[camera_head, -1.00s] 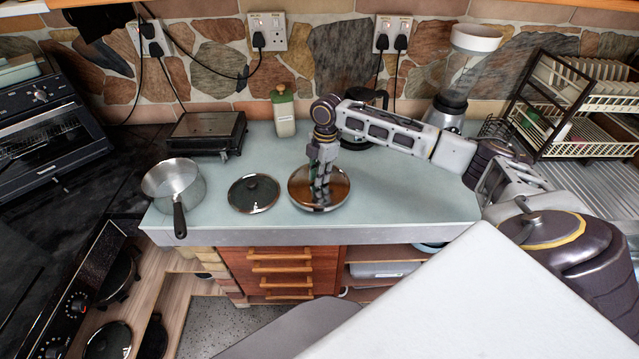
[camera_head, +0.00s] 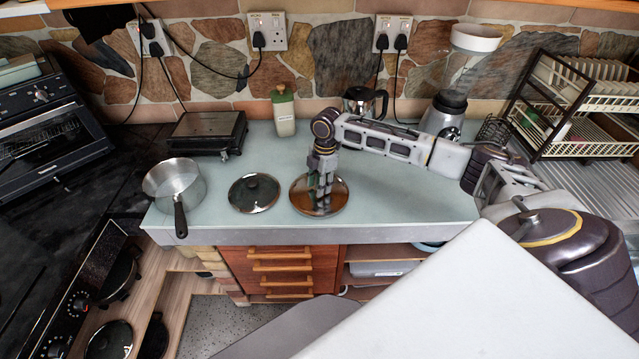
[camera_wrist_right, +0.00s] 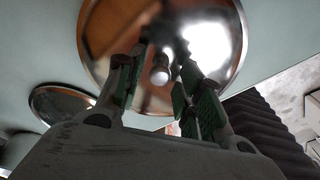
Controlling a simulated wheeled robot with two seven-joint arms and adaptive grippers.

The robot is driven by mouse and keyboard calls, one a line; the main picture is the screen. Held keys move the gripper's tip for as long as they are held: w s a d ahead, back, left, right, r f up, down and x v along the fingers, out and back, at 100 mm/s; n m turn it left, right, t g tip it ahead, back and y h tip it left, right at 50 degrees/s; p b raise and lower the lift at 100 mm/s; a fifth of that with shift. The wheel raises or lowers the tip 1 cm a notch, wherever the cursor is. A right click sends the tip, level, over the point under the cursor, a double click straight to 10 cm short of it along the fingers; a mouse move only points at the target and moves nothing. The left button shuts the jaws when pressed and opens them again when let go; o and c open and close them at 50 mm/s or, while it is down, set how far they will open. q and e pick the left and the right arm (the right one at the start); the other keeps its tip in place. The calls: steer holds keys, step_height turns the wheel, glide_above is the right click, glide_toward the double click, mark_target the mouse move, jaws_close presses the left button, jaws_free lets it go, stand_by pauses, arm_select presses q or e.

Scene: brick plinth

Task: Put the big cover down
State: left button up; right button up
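The big cover (camera_head: 336,203) is a round, shiny lid with a brownish reflection. It lies flat on the pale worktop, as far as the head view shows. In the right wrist view the big cover (camera_wrist_right: 105,45) fills the upper middle, with its round knob (camera_wrist_right: 160,75) between my fingers. My right gripper (camera_head: 321,190) points down over the middle of the cover. In the right wrist view the fingers of my right gripper (camera_wrist_right: 163,65) stand apart on both sides of the knob, with gaps showing. My left gripper is not in view.
A saucepan (camera_head: 172,182) stands at the worktop's left end. Behind are a flat black appliance (camera_head: 206,130), a green-topped jar (camera_head: 284,112), a kettle (camera_head: 362,102) and a blender (camera_head: 448,110). The worktop (camera_head: 415,195) right of the cover is clear.

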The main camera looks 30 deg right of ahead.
steer(key=shift+r, duration=0.15)
step_height(320, 180, up, 12)
steer(key=d+b, duration=0.1)
steer(key=shift+d+b, duration=0.25)
steer(key=shift+b, duration=0.05)
stand_by(0.6)
